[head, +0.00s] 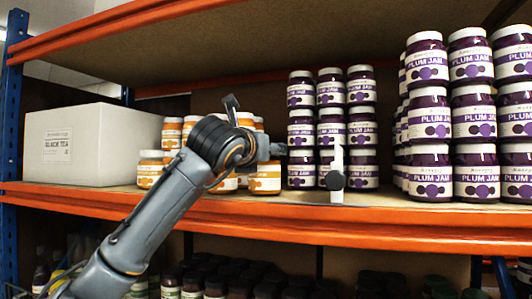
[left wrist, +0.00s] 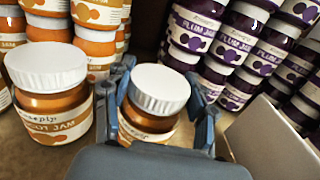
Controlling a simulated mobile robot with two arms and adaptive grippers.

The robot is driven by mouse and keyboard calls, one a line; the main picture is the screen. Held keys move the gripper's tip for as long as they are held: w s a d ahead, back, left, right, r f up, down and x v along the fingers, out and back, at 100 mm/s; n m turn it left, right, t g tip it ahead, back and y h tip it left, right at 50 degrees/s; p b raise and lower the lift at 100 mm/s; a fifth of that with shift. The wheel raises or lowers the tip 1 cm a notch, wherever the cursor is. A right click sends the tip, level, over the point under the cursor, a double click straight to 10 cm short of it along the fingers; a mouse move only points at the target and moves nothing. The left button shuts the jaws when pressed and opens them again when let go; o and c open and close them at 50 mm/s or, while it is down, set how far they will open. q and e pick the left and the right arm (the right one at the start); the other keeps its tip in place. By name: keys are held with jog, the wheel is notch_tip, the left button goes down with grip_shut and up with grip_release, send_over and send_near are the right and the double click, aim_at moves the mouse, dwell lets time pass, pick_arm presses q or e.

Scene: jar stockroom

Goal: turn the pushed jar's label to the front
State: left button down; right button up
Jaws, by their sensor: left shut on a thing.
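The jar in my left gripper is an orange jam jar (left wrist: 150,120) with a white lid and a pale label. In the left wrist view my left gripper (left wrist: 165,125) has a finger on each side of it, shut on it. The fingers hide much of its label. In the head view my left gripper (head: 268,152) is at the right end of the orange jars. An orange jar (head: 265,184) shows just below it, standing on the shelf, its top hidden by the gripper. Its label is too small to read. My right gripper is in neither view.
Another orange jar (left wrist: 50,85) stands close on the left. Plum jam jars (head: 331,127) are stacked behind, with more stacks (head: 470,125) at the right. A white upright piece (head: 338,160) stands near the shelf's orange front edge (head: 400,236). A white box (head: 90,145) stands left.

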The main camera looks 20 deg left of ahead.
pick_arm(q)
jog(key=shift+s+f+b, duration=0.1)
jog(key=shift+f+b, duration=0.05)
jog(key=shift+b, duration=0.25)
dwell(0.4)
jog(key=shift+c, duration=1.8)
grip_release()
jog(key=shift+f, duration=0.15)
jog(key=s, duration=1.2)
jog(key=shift+a, duration=0.15)
jog(key=shift+o, duration=0.2)
